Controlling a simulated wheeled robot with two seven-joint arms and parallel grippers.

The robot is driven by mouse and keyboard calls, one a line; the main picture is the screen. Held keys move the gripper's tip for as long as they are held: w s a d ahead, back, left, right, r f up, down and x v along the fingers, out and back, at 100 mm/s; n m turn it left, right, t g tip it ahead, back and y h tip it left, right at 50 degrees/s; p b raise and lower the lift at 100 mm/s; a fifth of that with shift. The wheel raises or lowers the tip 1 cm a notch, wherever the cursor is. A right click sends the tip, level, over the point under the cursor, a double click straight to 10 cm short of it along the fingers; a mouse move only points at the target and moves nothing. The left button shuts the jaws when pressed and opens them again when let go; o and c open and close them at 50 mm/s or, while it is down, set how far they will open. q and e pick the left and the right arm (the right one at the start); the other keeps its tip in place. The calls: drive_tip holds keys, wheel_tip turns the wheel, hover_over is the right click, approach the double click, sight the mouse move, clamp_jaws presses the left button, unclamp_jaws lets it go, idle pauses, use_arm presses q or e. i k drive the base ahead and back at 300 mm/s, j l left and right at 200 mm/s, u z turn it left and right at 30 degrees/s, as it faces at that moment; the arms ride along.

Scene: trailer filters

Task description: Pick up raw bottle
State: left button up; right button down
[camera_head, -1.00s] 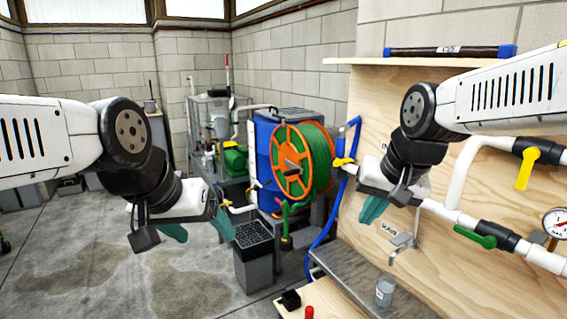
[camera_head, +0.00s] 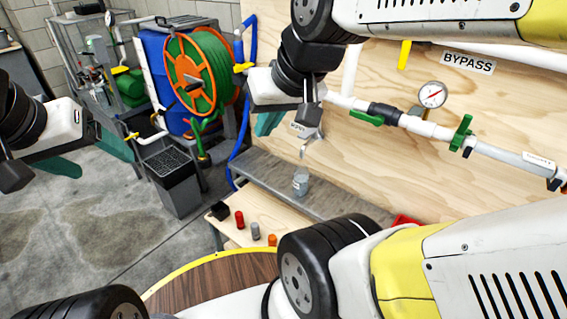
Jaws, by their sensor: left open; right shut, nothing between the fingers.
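The raw bottle (camera_head: 300,182), a small clear-grey bottle, stands upright on the grey metal shelf (camera_head: 345,205). It is beneath a small tap and a partly covered sign on the wooden panel. My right gripper (camera_head: 275,122) is shut and empty, above and left of the bottle and apart from it, in front of the panel. Part of its fingers is hidden by its own housing. My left gripper (camera_head: 88,156) is open and empty at the far left, over the floor and well away from the bottle.
A low wooden bench (camera_head: 225,228) holds a black block (camera_head: 219,210) and red, grey and orange pieces. White pipework with a gauge (camera_head: 432,95) crosses the panel. A hose reel (camera_head: 200,85) and black bin (camera_head: 172,180) stand left; open floor lies nearer.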

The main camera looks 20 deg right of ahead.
sight(301, 175)
drive_tip(key=z, duration=0.85)
drive_tip(key=i+j+z, duration=0.15)
drive_tip(key=j+z, duration=0.25)
drive_tip(key=i+j+z, duration=0.1)
drive_tip(key=z, duration=0.25)
drive_tip(key=j+z, duration=0.85)
drive_tip(key=j, duration=0.5)
drive_tip(key=k+j, duration=0.15)
drive_tip(key=j, duration=0.4)
drive_tip(key=k+j+z, duration=0.15)
drive_tip(key=j, duration=1.05)
drive_tip(key=k+z, duration=0.05)
